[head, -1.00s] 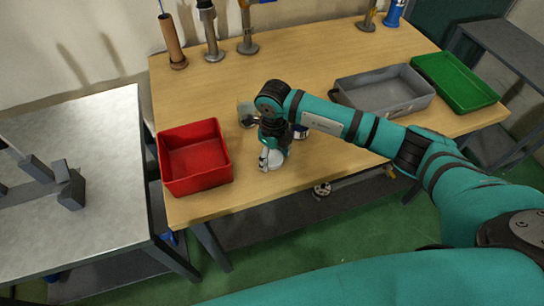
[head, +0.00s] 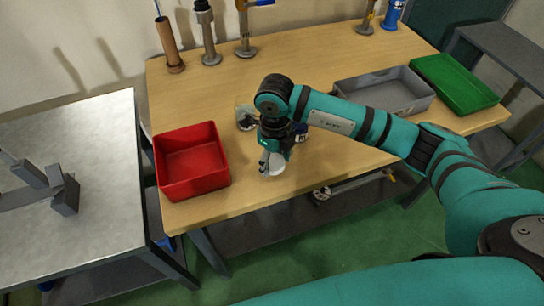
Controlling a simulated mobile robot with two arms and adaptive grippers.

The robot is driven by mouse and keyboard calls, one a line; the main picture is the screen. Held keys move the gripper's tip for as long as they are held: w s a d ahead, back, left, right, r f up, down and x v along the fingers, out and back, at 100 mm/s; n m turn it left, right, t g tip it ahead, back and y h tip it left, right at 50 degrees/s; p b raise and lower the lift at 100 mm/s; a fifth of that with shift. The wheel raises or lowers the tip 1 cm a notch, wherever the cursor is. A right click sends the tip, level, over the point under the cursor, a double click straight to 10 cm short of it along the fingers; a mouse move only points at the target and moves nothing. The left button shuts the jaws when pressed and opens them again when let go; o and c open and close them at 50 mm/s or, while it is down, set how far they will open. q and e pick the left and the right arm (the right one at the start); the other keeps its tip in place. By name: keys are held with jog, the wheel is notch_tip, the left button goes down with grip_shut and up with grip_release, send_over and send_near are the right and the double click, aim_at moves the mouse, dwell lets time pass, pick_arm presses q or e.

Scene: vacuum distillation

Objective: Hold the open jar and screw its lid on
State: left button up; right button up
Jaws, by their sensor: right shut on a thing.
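My right gripper (head: 272,161) points down over the front part of the wooden table, to the right of the red bin. It is shut on a small white round thing (head: 276,169), partly hidden by the fingers. I cannot tell whether this is the jar or its lid, or whether it touches the tabletop. A clear glass-like container (head: 243,115) stands just behind my right wrist, partly hidden by it. My left gripper is not in view.
A red bin (head: 190,192) stands close to the left of the gripper. A grey tray (head: 415,107) and a green tray (head: 483,99) are at the right. The table's back middle is clear.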

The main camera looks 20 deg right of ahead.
pick_arm(q)
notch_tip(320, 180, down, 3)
jog(key=b, duration=0.2)
jog(key=shift+b, duration=0.3)
pick_arm(e)
jog(key=s+a+r, duration=0.1)
jog(key=s, duration=1.2)
jog(key=shift+a+r, duration=0.15)
jog(key=shift+a, duration=0.1)
jog(key=w+d+r+n, duration=0.1)
jog(key=d+r+n, duration=0.1)
jog(key=n, duration=1.2)
jog(key=w+d+r+n, duration=0.1)
jog(key=d+r+n, duration=0.2)
jog(key=n, duration=1.2)
jog(key=shift+w+d+r+n, duration=0.25)
jog(key=shift+d+r+n, duration=0.1)
jog(key=shift+r, duration=0.2)
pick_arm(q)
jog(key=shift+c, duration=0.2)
